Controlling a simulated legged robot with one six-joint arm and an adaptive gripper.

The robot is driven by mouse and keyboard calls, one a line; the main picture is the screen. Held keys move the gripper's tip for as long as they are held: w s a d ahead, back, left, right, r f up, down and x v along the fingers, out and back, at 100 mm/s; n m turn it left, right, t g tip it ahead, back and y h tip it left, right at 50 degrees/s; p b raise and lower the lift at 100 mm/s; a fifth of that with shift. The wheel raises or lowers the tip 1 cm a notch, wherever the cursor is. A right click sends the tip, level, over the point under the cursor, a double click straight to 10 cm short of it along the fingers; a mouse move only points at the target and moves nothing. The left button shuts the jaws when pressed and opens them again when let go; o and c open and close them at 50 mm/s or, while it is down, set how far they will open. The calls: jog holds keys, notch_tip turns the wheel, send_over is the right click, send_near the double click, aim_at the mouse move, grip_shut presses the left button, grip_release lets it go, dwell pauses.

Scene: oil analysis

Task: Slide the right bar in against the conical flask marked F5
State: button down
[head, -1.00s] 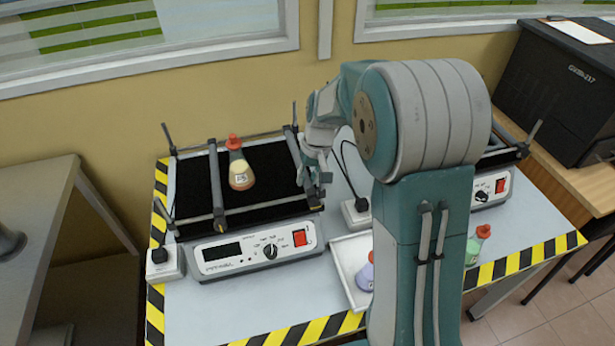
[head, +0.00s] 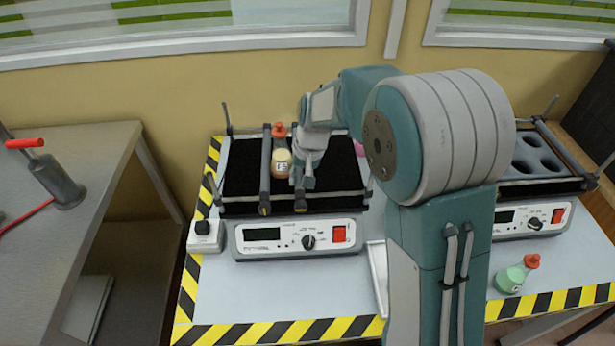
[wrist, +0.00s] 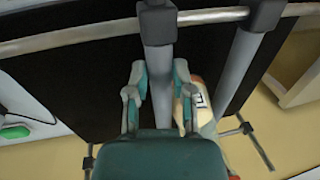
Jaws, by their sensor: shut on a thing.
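The conical flask (head: 281,163), with pale yellow-orange contents, a white label and a red cap, stands on the black shaker platform (head: 237,172). Its label is too small to read surely. The left bar (head: 265,165) runs close along its left side. My gripper (head: 303,178) is at the flask's right side, largely covering the right bar in the head view. In the wrist view, my gripper (wrist: 158,92) is shut on the right bar (wrist: 160,75), one finger on each side. The flask (wrist: 202,104) shows between this bar and the left bar (wrist: 240,70); contact is unclear.
The shaker's control box (head: 290,238) faces the front. A second shaker (head: 530,188) with round wells stands right. A green flask (head: 515,275) with a red cap stands near the table's striped front edge. Bare platform lies right of my gripper.

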jog(key=shift+f, duration=0.1)
jog(key=c, duration=0.6)
grip_release()
jog(key=shift+o, duration=0.6)
jog(key=shift+a, duration=0.25)
jog(key=shift+d, duration=0.1)
jog(key=shift+d+r, duration=0.1)
jog(key=shift+r, duration=0.35)
notch_tip(320, 180, up, 11)
jog(key=d, duration=0.2)
